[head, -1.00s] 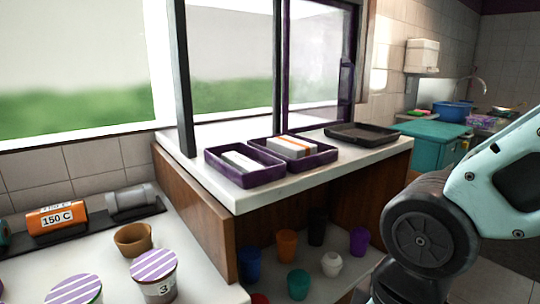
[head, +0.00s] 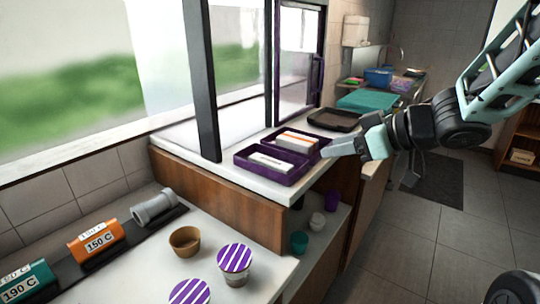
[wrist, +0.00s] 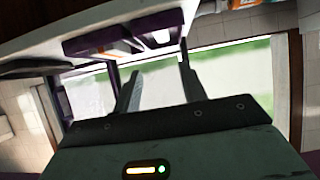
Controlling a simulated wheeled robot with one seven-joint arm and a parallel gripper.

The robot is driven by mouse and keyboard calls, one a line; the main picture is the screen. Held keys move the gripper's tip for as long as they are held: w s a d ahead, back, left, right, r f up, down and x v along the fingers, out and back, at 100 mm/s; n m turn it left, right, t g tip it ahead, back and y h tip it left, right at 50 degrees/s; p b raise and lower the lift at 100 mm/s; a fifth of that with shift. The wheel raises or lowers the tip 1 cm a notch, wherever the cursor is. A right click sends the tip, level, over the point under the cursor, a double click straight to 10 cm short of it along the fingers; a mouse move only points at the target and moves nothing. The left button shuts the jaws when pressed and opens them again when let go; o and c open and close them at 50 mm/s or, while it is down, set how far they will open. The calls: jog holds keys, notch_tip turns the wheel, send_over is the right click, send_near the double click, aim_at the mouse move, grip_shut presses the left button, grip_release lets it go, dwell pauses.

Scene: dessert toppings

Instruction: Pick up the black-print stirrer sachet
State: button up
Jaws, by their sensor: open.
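The near purple tray (head: 245,165) on the raised counter holds a white sachet stack with dark print (head: 270,161), which seems to be the black-print stirrer sachets. The print is too small to read. The purple tray beside it holds orange-striped white sachets (head: 297,140). My gripper (head: 333,150) is just right of the trays, off the counter's edge, holding nothing. In the wrist view its two fingers (wrist: 160,80) stand apart with window behind them. That view looks tilted over; a purple tray (wrist: 140,30) shows along its top, with a bit of orange by it.
A dark empty tray (head: 335,119) lies farther along the counter (head: 250,184). A dark window post (head: 203,80) stands left of the trays. Cups (head: 300,243) sit on the shelf below. Striped-lid cups (head: 235,260) and a brown cup (head: 185,241) stand on the lower counter.

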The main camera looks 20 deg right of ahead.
jog(key=shift+w+a+p, duration=0.85)
jog(key=shift+w+p, duration=0.3)
jog(key=shift+p, duration=0.15)
jog(key=p, duration=0.7)
send_near(271, 161)
jog(key=x, duration=0.2)
jog(key=shift+w+f, duration=0.3)
jog(key=p+x, duration=0.1)
jog(key=x, duration=0.3)
jog(key=shift+w+a+p, duration=0.15)
jog(key=shift+a+p, duration=0.15)
jog(key=shift+a, duration=0.05)
jog(key=shift+w+a+f, duration=0.15)
jog(key=shift+w+f, duration=0.05)
jog(key=shift+w, duration=0.1)
jog(key=c, duration=0.7)
